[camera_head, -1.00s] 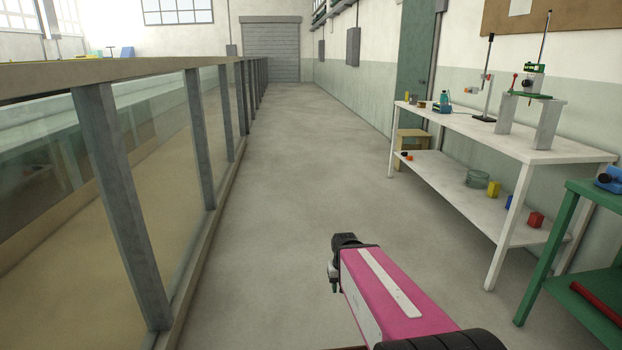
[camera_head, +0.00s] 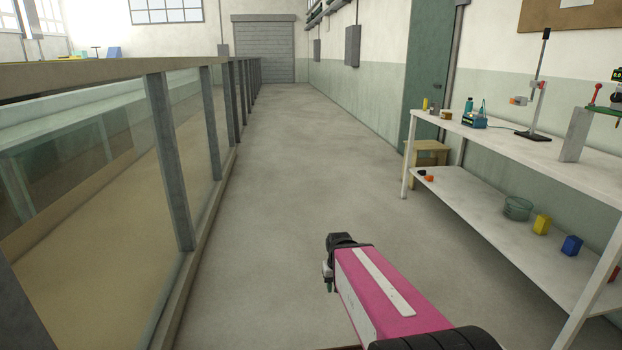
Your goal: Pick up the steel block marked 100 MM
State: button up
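No steel block with a readable 100 MM mark can be made out in this view. My arm, pink with a white strip, reaches up from the bottom of the picture. My gripper (camera_head: 329,284) is at its far end, above the bare floor between the glass flume and the white bench. It is small and dark, and I cannot see whether its fingers are apart or together.
The glass flume (camera_head: 178,165) with grey posts runs along the left. A wooden stool (camera_head: 428,147) stands behind. The aisle floor is clear.

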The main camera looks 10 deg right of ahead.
aim_at(434, 108)
jog(key=i+z, duration=0.15)
jog(key=i, duration=0.75)
jog(key=i+j+z, duration=0.1)
jog(key=i, duration=0.75)
jog(key=i+z, duration=0.2)
jog(key=i, duration=0.4)
jog(key=i+z, duration=0.2)
jog(key=i, duration=0.4)
jog(key=i+j+z, duration=0.2)
jog(key=i, duration=0.4)
jog(key=i+z, duration=0.35)
jog(key=i+j+z, duration=0.2)
jog(key=i+z, duration=0.2)
jog(key=i+j+z, duration=0.35)
jog(key=i, duration=0.2)
